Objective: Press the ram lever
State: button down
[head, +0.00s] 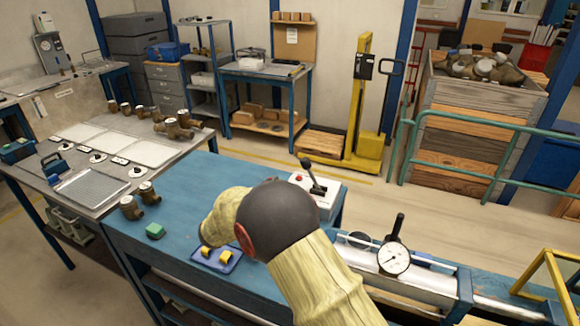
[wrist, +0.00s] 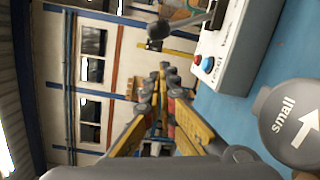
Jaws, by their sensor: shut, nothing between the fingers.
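A white control box (head: 322,196) stands on the blue bench, with a black lever (head: 314,180) rising from its top and a red button. In the wrist view, the box (wrist: 240,45) is at the upper right, with red and blue buttons. Its lever's dark knob (wrist: 158,30) sticks out to the left. My gripper (wrist: 167,72) is shut and empty, its fingertips below the knob in the picture and apart from it. In the head view my arm hides the gripper. Another upright black handle (head: 397,225) stands by the round dial gauge (head: 393,259).
A grey rounded part (wrist: 291,118) marked "small" with an arrow is close at the right of the wrist view. Brass meters (head: 140,200), a green block (head: 155,231) and a blue tray (head: 233,268) with yellow pieces lie on the bench (head: 180,262).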

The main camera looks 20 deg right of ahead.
jog(key=shift+w+a+f+n+t, duration=0.25)
jog(key=shift+w+a+f+t, duration=0.1)
jog(key=shift+w+a, duration=0.15)
jog(key=shift+w+a+f+n+t, duration=0.25)
jog(key=shift+w+a+t, duration=0.1)
jog(key=shift+w+a, duration=0.15)
jog(key=shift+d, duration=0.1)
jog(key=shift+w+d+r+b, duration=0.25)
jog(key=shift+w+d+b, duration=0.35)
jog(key=shift+d, duration=1.2)
jog(key=shift+w+d+r+b, duration=0.2)
jog(key=shift+w+d+b, duration=0.4)
jog(key=shift+d, duration=1.15)
jog(key=shift+w+d+r+b, duration=0.3)
jog(key=shift+w+d, duration=0.5)
jog(key=shift+d, duration=1)
